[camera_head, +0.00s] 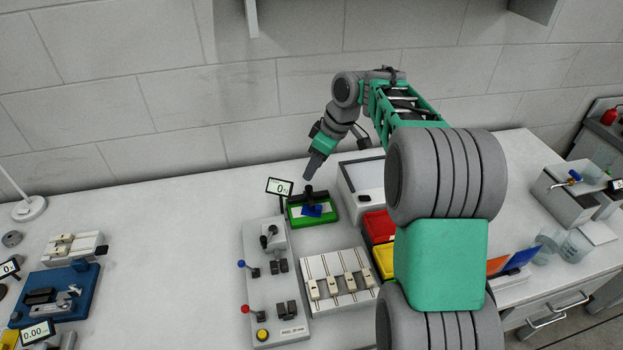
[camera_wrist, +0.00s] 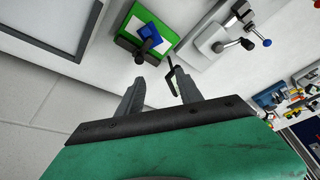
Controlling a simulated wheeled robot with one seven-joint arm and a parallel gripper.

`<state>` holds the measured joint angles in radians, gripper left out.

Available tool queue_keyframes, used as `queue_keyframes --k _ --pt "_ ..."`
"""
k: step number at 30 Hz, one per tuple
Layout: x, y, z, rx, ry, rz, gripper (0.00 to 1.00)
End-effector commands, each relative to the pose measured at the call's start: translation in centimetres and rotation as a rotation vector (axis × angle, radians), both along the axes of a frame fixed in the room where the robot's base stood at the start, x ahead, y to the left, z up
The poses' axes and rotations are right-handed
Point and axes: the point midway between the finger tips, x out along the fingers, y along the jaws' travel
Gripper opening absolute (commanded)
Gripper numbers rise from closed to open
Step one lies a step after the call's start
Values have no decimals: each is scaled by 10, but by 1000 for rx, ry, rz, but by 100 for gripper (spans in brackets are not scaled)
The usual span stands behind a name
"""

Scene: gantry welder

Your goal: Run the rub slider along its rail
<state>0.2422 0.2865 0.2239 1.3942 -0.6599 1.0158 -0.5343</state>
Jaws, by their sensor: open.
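The likely rub slider is a blue block (camera_head: 312,211) with an upright black handle (camera_head: 309,193), sitting on a white strip in a green base (camera_head: 296,221). In the wrist view the blue block (camera_wrist: 150,32), black handle (camera_wrist: 140,57) and green base (camera_wrist: 128,44) show ahead of my fingers. My gripper (camera_head: 309,176) is just above the handle in the head view. In the wrist view my gripper (camera_wrist: 158,76) has its two fingers apart with nothing between them. I cannot tell the exact gap to the handle. The rail itself is not clear.
A small display (camera_head: 279,187) stands at the base's back left. A grey panel with levers (camera_head: 262,300) is at left front, a several-slider unit (camera_head: 340,282) in front. A white box (camera_head: 352,200) and red bin (camera_head: 378,226) are close at right.

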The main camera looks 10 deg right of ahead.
Motion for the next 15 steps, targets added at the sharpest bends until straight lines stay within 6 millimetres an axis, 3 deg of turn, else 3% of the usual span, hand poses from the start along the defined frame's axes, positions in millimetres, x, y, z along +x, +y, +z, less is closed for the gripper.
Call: queue_keyframes --k 1,4,9,15 --pt "17 -11 -13 8 -5 66 43" --pt "36 -24 -32 17 -28 189 43" --pt "47 -32 -49 23 -48 277 43" --pt "51 -20 -77 24 -47 282 43"
